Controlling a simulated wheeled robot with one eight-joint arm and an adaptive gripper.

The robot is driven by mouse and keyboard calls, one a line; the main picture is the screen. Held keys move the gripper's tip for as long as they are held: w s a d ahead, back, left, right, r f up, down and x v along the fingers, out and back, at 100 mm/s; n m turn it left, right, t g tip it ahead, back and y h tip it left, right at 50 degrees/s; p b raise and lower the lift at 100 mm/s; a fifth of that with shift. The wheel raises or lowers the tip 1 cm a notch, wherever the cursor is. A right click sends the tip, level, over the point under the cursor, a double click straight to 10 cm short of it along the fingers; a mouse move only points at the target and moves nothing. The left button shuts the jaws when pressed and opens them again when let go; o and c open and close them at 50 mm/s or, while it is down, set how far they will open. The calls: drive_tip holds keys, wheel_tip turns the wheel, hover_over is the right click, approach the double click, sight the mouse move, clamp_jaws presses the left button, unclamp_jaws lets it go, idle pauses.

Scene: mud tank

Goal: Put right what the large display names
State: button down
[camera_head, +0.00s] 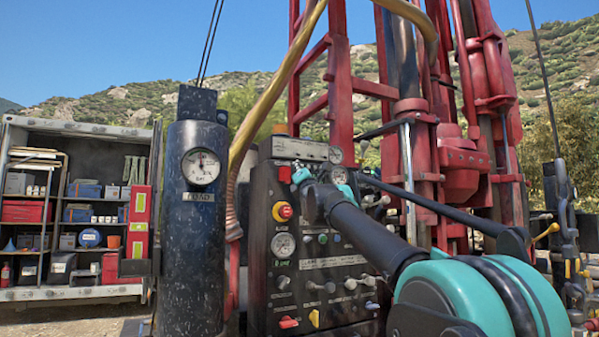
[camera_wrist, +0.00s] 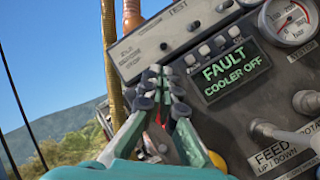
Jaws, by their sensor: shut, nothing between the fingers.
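The display (camera_wrist: 236,72) on the console reads "FAULT COOLER OFF" in the wrist view. A row of small pale buttons (camera_wrist: 212,46) runs along its top edge. Above it is a strip with toggles (camera_wrist: 193,22) and labels, of which "TEST" is legible and others are blurred. In the head view my gripper (camera_head: 303,175) is at the upper part of the black console (camera_head: 340,270), and my arm hides the display.
The red mast (camera_head: 340,90) rises behind.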

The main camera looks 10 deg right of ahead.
sight(292, 155)
drive_tip(key=shift+x, duration=2.65)
